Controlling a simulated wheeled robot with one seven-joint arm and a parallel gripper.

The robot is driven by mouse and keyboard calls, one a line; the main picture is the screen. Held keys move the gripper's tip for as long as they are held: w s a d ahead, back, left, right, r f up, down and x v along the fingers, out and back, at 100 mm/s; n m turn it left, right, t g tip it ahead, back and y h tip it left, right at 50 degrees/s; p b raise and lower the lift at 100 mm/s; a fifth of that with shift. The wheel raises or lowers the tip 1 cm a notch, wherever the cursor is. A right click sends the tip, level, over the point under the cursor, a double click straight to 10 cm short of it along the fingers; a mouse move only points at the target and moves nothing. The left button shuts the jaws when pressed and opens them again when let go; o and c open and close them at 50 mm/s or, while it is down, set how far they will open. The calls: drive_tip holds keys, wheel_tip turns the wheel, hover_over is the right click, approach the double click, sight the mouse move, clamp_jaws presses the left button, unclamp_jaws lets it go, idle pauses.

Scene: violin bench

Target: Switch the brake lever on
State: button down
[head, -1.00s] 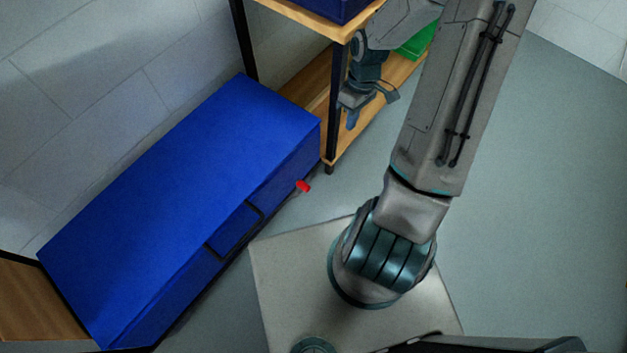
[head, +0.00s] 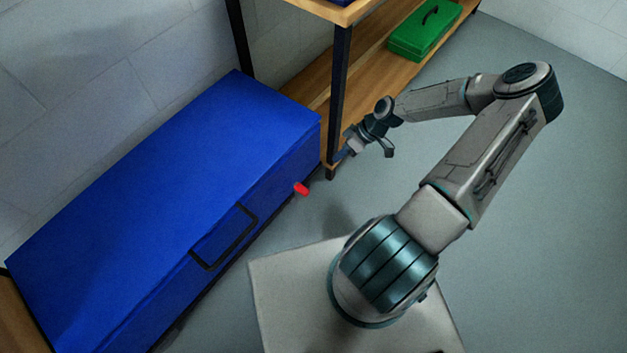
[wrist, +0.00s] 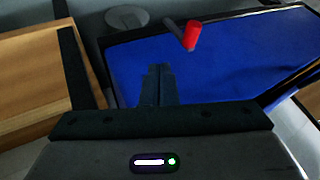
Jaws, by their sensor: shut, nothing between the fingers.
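The brake lever shows as a small red knob (head: 301,189) low at the near right end of the blue chest's front. In the wrist view its red grip (wrist: 192,34) sits on a short grey stem, ahead and slightly right of the fingertips. My gripper (head: 341,155) is to the right of the knob, near the shelf's front post, apart from the knob. In the wrist view my gripper (wrist: 159,70) has its fingers together with nothing between them. The lever's base is hard to make out.
The blue chest (head: 170,180) with a black handle (head: 224,238) stands along the wall. A wooden shelf with a black post (head: 339,100) is close to my gripper. A green case (head: 424,30) lies on its lower board. Open floor (head: 560,220) lies to the right.

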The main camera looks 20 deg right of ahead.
drive_tip(key=shift+f, duration=0.1)
drive_tip(key=s+a+f+b, duration=0.2)
drive_tip(key=a+f+b, duration=0.2)
drive_tip(key=a+f, duration=0.3)
drive_tip(key=shift+a+f+b, duration=0.35)
drive_tip(key=shift+a+f, duration=0.05)
drive_tip(key=shift+a, duration=0.75)
